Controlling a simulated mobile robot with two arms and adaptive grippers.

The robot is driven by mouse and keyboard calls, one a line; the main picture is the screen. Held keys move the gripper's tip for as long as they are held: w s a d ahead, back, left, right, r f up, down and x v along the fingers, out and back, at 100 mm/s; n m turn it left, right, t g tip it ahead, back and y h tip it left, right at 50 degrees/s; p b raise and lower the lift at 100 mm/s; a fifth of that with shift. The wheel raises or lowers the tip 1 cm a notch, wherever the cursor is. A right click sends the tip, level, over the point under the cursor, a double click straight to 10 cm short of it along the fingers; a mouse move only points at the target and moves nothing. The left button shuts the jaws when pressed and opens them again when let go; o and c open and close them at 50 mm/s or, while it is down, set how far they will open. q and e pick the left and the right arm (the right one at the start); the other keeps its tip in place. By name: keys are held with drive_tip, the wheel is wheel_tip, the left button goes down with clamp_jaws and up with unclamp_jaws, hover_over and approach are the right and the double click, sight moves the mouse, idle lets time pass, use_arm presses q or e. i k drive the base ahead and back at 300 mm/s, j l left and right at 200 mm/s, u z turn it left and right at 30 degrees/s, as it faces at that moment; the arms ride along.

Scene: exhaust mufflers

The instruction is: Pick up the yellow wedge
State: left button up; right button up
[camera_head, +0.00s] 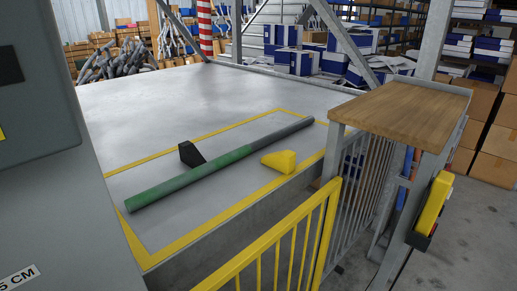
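The yellow wedge (279,162) lies on the grey platform, on the near side of a long green and grey pipe (222,165). It is close to the yellow border line on the right. A black wedge (191,153) sits on the far side of the pipe. Neither of my grippers shows in the head view.
A yellow railing (287,246) stands in front of the platform (150,102). A wooden-topped stand (402,111) is at the right, with another yellow wedge-like block (431,205) on its side. A grey cabinet (45,190) blocks the left. Boxes and shelves fill the back.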

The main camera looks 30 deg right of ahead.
sight(283, 160)
drive_tip(key=z, duration=1.15)
